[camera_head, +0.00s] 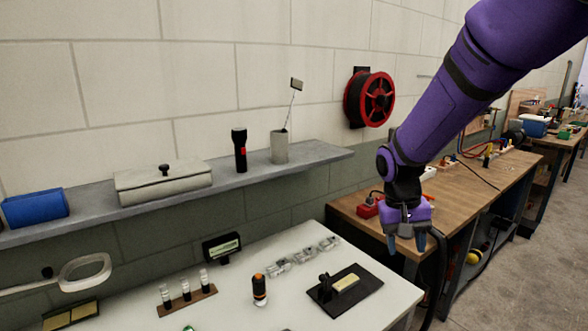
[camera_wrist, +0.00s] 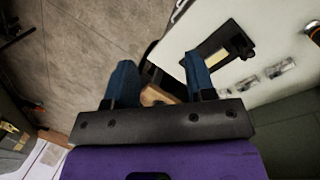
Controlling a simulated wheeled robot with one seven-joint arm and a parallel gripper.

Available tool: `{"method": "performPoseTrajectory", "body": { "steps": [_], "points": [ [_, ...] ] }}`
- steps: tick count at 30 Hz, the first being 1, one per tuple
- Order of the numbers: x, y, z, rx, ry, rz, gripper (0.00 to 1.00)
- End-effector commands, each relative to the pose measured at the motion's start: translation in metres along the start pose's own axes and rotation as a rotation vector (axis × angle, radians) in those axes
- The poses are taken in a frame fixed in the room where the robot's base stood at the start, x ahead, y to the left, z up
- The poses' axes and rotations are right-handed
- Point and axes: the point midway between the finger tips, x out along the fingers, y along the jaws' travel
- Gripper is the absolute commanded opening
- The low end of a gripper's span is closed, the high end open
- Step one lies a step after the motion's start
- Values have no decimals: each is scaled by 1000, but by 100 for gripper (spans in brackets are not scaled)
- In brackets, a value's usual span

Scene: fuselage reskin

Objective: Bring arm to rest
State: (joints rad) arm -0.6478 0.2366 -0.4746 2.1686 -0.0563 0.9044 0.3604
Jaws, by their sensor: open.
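My purple arm comes in from the upper right of the head view. My gripper (camera_head: 406,241) hangs from it, pointing down beside the right edge of the white table (camera_head: 385,308). In the wrist view my gripper (camera_wrist: 158,80) shows two blue fingers spread apart with nothing held between them. Below and between the fingers I see floor and a bit of brown wood.
A grey shelf (camera_head: 90,209) runs along the wall. A wooden bench (camera_head: 490,184) stands behind my gripper. Floor is open at right.

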Motion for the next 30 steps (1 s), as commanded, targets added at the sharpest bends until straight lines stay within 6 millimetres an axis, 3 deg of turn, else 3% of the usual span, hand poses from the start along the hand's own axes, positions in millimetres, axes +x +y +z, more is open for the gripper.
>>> {"method": "performPoseTrajectory", "body": {
  "steps": [6, 15, 22, 30],
  "points": [
    [-40, 35, 32, -16, 61, -126, 50],
    [-83, 76, 85, -48, 187, -238, 50],
    [-107, 102, 132, -70, 310, -276, 50],
    [-122, 122, 188, -89, 462, -260, 50]
  ]
}}
